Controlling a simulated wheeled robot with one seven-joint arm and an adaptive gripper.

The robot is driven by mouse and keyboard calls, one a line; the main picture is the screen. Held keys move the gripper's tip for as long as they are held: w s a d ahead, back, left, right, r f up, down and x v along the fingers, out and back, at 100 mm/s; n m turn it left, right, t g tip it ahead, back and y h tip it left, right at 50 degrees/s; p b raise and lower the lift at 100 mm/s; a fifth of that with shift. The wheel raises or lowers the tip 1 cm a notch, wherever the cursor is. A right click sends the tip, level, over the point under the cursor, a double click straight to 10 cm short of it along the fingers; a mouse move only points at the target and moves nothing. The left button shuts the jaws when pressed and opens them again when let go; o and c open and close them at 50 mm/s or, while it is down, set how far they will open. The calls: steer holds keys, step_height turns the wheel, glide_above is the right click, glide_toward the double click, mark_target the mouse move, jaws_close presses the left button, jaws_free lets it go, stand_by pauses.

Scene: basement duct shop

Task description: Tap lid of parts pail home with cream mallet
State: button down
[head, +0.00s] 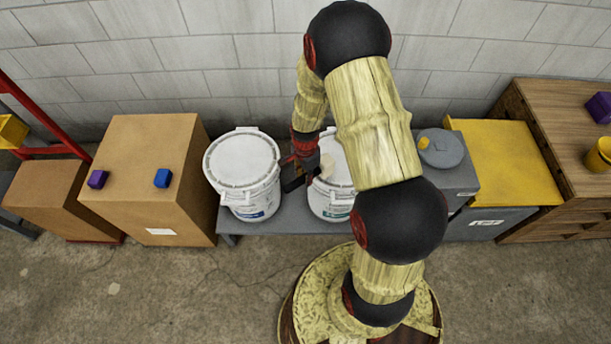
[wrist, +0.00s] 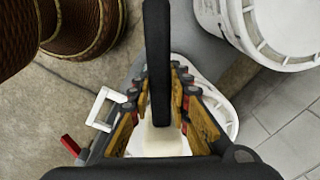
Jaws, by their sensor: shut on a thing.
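Two white lidded pails stand side by side on a grey bench in the head view: the left pail (head: 242,165) with a blue label, the right pail (head: 329,207) with a green label. Which is the parts pail I cannot tell.
A cardboard box (head: 140,190) with a purple block (head: 98,179) and a blue block (head: 163,178) stands left of the bench (head: 285,222). A yellow-topped surface (head: 505,160) and a wooden cabinet (head: 550,125) stand right. A block wall is close behind.

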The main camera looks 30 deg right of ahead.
step_height(320, 180, down, 3)
steer(key=shift+r+b, duration=0.1)
steer(key=shift+b, duration=0.6)
steer(key=shift+r, duration=0.1)
steer(key=shift+r+p, duration=1.5)
steer(key=shift+r, duration=0.25)
steer(key=shift+r, duration=0.1)
steer(key=shift+r+p, duration=1.5)
steer(key=shift+r, duration=0.35)
steer(key=shift+r, duration=0.1)
